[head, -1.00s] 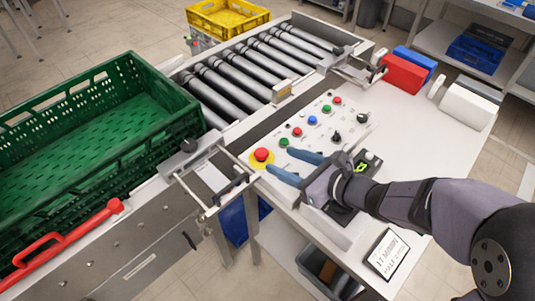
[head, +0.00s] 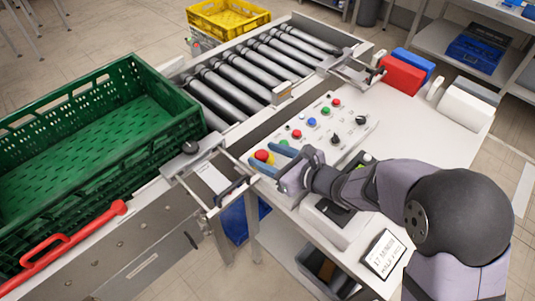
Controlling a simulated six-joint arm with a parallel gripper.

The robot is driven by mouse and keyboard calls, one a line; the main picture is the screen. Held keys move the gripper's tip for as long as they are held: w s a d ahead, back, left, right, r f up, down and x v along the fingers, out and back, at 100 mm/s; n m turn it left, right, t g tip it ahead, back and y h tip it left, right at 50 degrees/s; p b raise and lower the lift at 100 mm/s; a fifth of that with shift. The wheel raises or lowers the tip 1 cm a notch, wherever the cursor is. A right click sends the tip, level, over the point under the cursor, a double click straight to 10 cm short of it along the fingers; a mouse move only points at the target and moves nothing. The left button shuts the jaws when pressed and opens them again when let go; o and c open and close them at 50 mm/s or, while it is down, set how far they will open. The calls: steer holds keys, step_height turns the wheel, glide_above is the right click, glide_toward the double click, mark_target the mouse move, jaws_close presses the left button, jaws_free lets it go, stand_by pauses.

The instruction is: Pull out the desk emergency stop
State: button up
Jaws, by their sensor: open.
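The desk emergency stop (head: 261,155) is a red button on a yellow base at the near left end of the white control panel. My gripper (head: 266,156) is open, with one blue finger on each side of the red button. I cannot tell whether the fingers touch it. Part of the yellow base is hidden by the fingers.
Several coloured buttons and black knobs sit on the control panel (head: 352,122) beyond the gripper. A green crate (head: 160,85) stands at the left on the conveyor (head: 235,85). A metal bracket (head: 215,180) is close left of the gripper.

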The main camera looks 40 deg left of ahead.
jaws_close()
steer(key=shift+a+r+b, duration=0.1)
steer(key=shift+r+b, duration=0.25)
steer(key=shift+r, duration=0.4)
jaws_free()
steer(key=shift+b+v, duration=0.9)
steer(key=shift+v, duration=2.9)
